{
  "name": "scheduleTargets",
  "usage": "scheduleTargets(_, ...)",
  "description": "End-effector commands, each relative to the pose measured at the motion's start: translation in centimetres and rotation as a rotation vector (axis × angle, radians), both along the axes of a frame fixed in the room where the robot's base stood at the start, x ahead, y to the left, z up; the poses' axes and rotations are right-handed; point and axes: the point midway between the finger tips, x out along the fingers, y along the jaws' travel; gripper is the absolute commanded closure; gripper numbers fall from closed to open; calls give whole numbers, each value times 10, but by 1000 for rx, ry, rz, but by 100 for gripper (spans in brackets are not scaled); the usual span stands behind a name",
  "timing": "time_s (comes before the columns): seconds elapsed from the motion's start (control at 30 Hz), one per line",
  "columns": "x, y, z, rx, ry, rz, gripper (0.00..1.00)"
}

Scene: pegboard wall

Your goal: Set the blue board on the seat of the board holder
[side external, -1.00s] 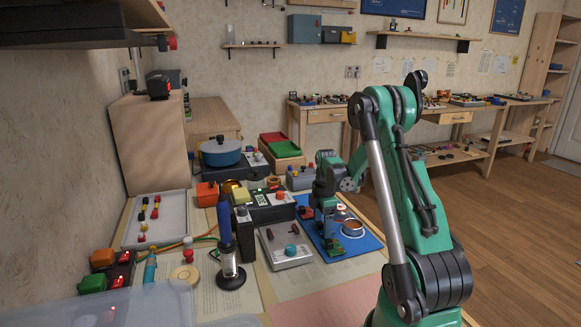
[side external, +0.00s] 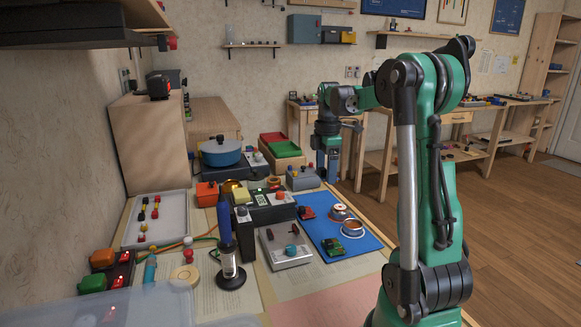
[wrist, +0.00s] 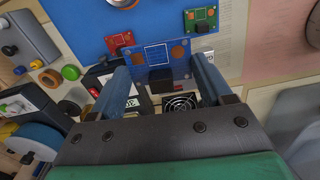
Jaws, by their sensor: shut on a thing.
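In the wrist view, the blue board (wrist: 172,63) has copper discs and a white outlined square, and it sits between the two fingers of my gripper (wrist: 158,72). The gripper is shut on it by its side edges. In the side external view my gripper (side external: 328,172) is raised beyond the blue mat, near the back edge of the bench; the board is hard to make out there. I cannot clearly identify the board holder; a dark block and a black fan grille (wrist: 180,102) show below the board in the wrist view.
A grey box with knobs (side external: 302,179) stands close to the gripper's left. A blue pot (side external: 221,154) and red and green trays stand behind.

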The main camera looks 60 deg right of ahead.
Motion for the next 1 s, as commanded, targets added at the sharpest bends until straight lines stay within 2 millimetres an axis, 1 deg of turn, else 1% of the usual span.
scheduleTargets(0.03, 0, 0, 12, 0, 0, 0, 78)
scheduleTargets(0.1, 0, 0, 25, 0, 0, 0, 78)
scheduleTargets(0.2, 0, 0, 39, 0, 0, 0, 78)
scheduleTargets(0.3, 1, 0, 48, 0, 0, 1, 78)
scheduleTargets(0.37, 4, 1, 48, 0, 0, 4, 78)
scheduleTargets(0.47, 17, 7, 36, 0, 0, 16, 78)
scheduleTargets(0.57, 36, 20, 11, 0, 0, 34, 78)
scheduleTargets(0.6, 44, 27, -1, 0, 0, 41, 78)
scheduleTargets(0.7, 59, 45, -27, 0, 0, 57, 78)
scheduleTargets(0.83, 71, 65, -52, -1, -1, 72, 78)
scheduleTargets(0.9, 74, 73, -60, -1, -1, 75, 78)
scheduleTargets(1.0, 76, 78, -68, -1, -1, 77, 78)
